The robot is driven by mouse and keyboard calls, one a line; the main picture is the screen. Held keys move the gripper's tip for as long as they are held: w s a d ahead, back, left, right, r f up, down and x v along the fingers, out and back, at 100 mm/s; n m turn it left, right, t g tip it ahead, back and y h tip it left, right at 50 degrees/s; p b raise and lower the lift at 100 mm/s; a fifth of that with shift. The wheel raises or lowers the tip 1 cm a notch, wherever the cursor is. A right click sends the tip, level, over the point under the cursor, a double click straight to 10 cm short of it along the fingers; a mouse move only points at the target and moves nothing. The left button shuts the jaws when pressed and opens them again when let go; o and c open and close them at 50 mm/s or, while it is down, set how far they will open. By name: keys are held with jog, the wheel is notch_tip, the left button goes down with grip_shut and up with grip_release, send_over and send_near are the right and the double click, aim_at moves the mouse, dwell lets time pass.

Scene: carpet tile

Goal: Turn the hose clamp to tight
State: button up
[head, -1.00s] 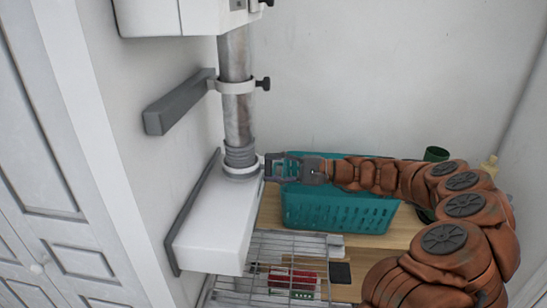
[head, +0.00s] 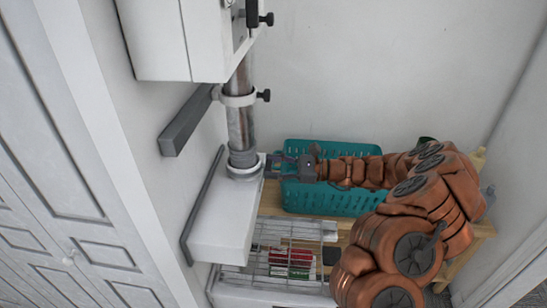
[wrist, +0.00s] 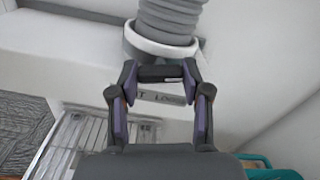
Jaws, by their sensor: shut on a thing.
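The hose clamp is a white collar (head: 243,172) around the foot of the grey ribbed hose (head: 241,157), above a white box-shaped housing (head: 222,222). In the wrist view the white collar (wrist: 160,45) sits at the top, with the ribbed hose (wrist: 170,17) rising from it. My gripper (head: 275,165) reaches in from the right at the collar. In the wrist view my gripper (wrist: 160,77) is shut on the clamp's dark handle (wrist: 160,72), a short bar across its fingertips. A partly hidden label (wrist: 160,97) below it seems to read "T LOOSE".
A teal basket (head: 325,200) stands behind and below my arm on a wooden shelf. A wire rack (head: 265,235) with red and green packs lies below. A second clamp bracket (head: 238,97) with a black knob holds the pipe higher up. White walls close in the space.

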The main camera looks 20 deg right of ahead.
jog(key=shift+m+p, duration=1.35)
jog(key=shift+m, duration=0.25)
jog(key=o, duration=1.2)
jog(key=shift+c, duration=0.2)
jog(key=v, duration=1.2)
